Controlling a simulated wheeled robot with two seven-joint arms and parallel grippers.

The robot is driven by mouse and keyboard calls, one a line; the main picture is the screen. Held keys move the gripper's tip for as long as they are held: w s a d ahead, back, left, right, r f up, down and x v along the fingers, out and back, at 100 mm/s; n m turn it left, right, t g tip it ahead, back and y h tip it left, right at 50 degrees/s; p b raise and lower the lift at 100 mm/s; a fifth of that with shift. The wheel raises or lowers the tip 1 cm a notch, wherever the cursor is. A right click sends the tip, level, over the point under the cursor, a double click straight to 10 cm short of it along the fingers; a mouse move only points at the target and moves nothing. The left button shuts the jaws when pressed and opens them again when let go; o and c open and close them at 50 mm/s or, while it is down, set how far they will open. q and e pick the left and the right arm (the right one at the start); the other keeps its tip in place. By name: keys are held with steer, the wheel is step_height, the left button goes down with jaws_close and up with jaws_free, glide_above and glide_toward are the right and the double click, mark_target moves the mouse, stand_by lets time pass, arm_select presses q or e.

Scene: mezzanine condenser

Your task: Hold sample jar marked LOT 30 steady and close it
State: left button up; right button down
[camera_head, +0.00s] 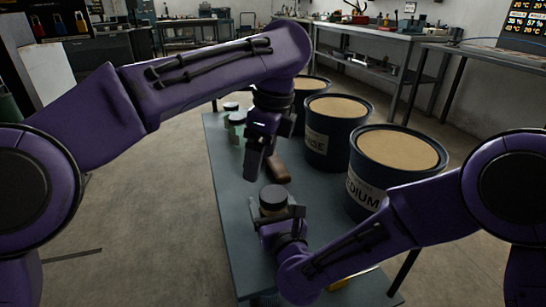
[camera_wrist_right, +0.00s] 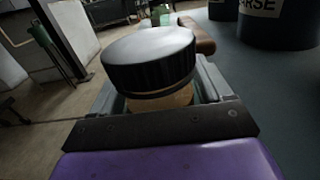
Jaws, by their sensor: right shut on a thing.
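A sample jar (camera_head: 271,210) with tan contents and a black ribbed lid (camera_head: 273,194) stands upright on the blue-grey table. My right gripper (camera_head: 276,213) is shut around the jar's body. In the right wrist view, the lid (camera_wrist_right: 150,62) sits on top of the jar, above the fingers, and a little of the tan body (camera_wrist_right: 163,102) shows below it. I cannot tell how tight the lid is, and no LOT 30 mark is readable. My left gripper (camera_head: 253,167) points down above and behind the jar, apart from the lid; its finger opening is unclear.
Several large dark drums (camera_head: 398,150) with tan tops stand along the table's right side. Greenish jars with dark lids (camera_head: 236,119) stand at the far left end. A brown object (camera_head: 277,169) lies behind the held jar. Bare table (camera_head: 232,205) shows left of it.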

mark_target(273, 194)
arm_select(q)
steer(key=n, duration=0.4)
steer(key=shift+w+d+f+h, duration=0.1)
steer(key=shift+w+f+h, duration=0.05)
steer(key=shift+f+h, duration=0.15)
steer(key=n, duration=0.3)
steer(key=shift+w+d+f, duration=0.1)
steer(key=shift+d, duration=0.1)
steer(key=n, duration=0.3)
steer(key=d+n+h, duration=0.1)
steer(key=n, duration=0.2)
steer(key=shift+d, duration=0.2)
steer(key=n, duration=0.3)
steer(key=shift+d+h, duration=0.2)
steer(key=shift+h, duration=0.1)
steer(key=shift+f, duration=0.15)
step_height(273, 194, down, 8)
steer(key=shift+r, duration=0.1)
